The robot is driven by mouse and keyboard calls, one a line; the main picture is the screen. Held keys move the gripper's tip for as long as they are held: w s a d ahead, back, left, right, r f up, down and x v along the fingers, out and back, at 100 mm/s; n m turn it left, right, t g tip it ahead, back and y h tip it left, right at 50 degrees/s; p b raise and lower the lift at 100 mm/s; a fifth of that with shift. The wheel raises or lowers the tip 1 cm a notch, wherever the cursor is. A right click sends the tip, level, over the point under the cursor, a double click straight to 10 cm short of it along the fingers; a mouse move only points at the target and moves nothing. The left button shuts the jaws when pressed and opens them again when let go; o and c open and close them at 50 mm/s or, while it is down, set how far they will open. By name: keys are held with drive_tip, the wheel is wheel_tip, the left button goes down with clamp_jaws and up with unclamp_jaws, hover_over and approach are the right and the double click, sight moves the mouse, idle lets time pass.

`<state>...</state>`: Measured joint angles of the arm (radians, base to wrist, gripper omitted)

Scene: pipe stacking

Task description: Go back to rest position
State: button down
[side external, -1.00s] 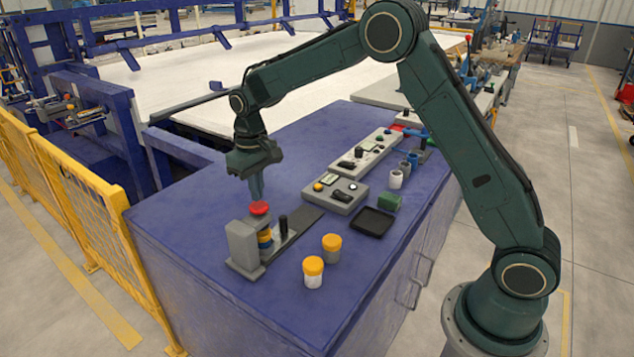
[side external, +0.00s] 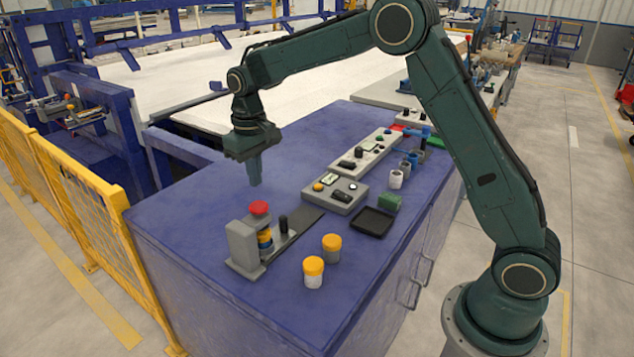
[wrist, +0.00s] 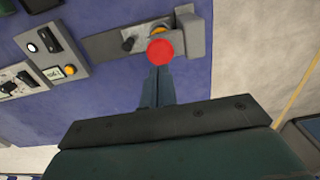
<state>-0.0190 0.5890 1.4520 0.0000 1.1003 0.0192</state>
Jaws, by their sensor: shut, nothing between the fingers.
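My gripper (side external: 255,181) is shut and empty. It hangs above the blue bench, raised above and apart from the red button (side external: 259,208) in the side view.
Two yellow-capped jars (side external: 313,271) stand in front of the fixture. A grey control box (side external: 336,193), a black tray (side external: 373,221) and a green block (side external: 389,202) lie to the right. A yellow fence (side external: 85,205) runs along the left.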

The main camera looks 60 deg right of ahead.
drive_tip(key=shift+r, duration=0.1)
drive_tip(key=s+r+t, duration=0.3)
drive_tip(key=s+r, duration=0.9)
drive_tip(key=s, duration=0.3)
drive_tip(key=s+d+f+t, duration=0.1)
drive_tip(key=s+t, duration=0.1)
drive_tip(key=s, duration=1.7)
drive_tip(key=shift+t, duration=0.3)
